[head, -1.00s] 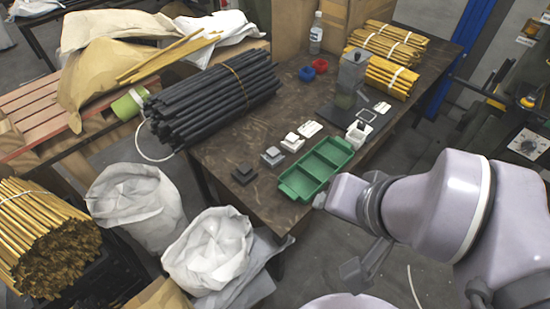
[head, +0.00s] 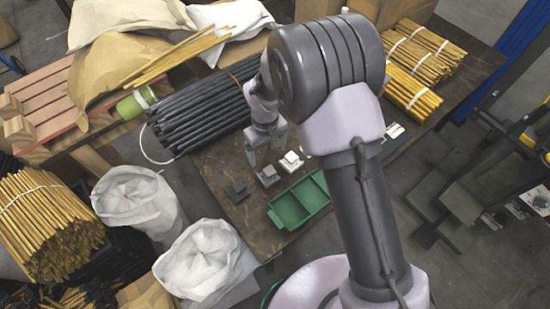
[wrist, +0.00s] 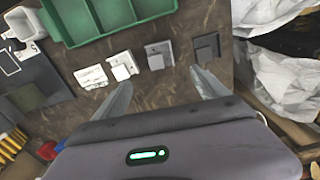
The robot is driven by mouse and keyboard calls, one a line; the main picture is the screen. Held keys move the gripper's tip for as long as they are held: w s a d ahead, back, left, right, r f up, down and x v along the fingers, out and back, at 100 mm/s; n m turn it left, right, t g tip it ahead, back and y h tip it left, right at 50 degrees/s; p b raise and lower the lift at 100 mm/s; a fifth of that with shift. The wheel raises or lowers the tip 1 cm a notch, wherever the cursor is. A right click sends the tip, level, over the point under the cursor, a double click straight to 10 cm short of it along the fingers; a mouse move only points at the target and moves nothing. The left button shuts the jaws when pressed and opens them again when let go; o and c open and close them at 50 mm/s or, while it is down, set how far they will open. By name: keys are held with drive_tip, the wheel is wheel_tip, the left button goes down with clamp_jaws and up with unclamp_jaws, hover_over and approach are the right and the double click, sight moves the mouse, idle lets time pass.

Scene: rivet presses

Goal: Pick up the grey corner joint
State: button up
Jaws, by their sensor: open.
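The grey corner joint (head: 267,176) sits on the dark brown table between a dark, nearly black joint (head: 237,191) and a white joint (head: 291,161). In the wrist view the grey joint (wrist: 157,55) is just beyond the fingertips, in line with the gap between them. The dark joint (wrist: 206,47) is near the right fingertip, and the white joint (wrist: 123,65) is near the left one. My gripper (head: 267,158) is open and empty; in the wrist view its fingers (wrist: 160,78) are spread wide. I cannot tell its height above the table.
A green divided tray (head: 301,203) lies on the table close to the joints; it also shows in the wrist view (wrist: 112,34). A bundle of black rods (head: 190,118) lies behind the joints. White sacks (head: 206,255) stand beside the table. My arm hides part of the table.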

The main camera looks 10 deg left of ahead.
sight(268, 174)
wheel_tip(268, 174, down, 14)
drive_tip(key=b, duration=0.5)
drive_tip(key=shift+f, duration=0.25)
drive_tip(key=shift+r, duration=0.15)
drive_tip(key=shift+c, duration=0.2)
drive_tip(key=c, duration=1.4)
